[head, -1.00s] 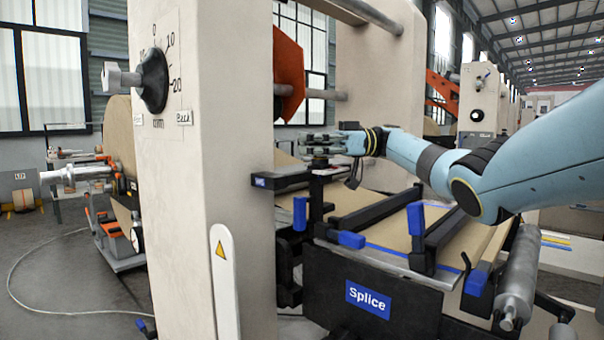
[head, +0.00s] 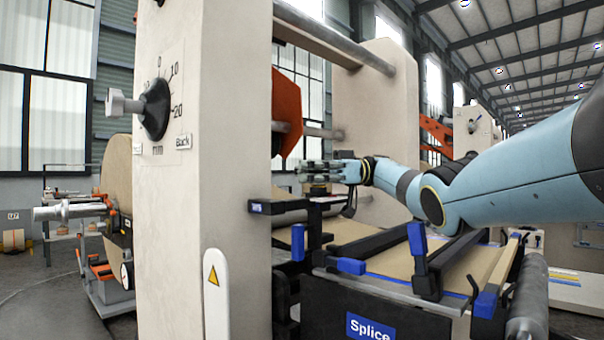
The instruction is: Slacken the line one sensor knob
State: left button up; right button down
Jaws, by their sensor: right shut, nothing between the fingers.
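A black knob (head: 154,107) with a silver shaft sits on the near face of the pale machine column, in front of a scale marked 0, 10, 20 and mm. A "Back" label is beside it. I cannot tell from this view whether this is the line one sensor knob. My right gripper (head: 308,172) is beyond the column's right side, above the splice table. It is shut and empty, well apart from the black knob. My left gripper is not in view.
The pale column (head: 205,200) stands between my right gripper and the black knob. The splice table has a blue "Splice" sign (head: 370,327) and blue-ended bars. An orange plate (head: 287,112) is behind the gripper. A paper roll (head: 117,175) stands at left.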

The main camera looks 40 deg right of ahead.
jog(key=shift+f, duration=0.4)
jog(key=c, duration=1.5)
grip_release()
jog(key=shift+d, duration=0.25)
jog(key=o, duration=0.7)
jog(key=shift+a+r, duration=0.1)
jog(key=shift+r, duration=0.15)
notch_tip(320, 180, up, 10)
jog(key=shift+f, duration=0.1)
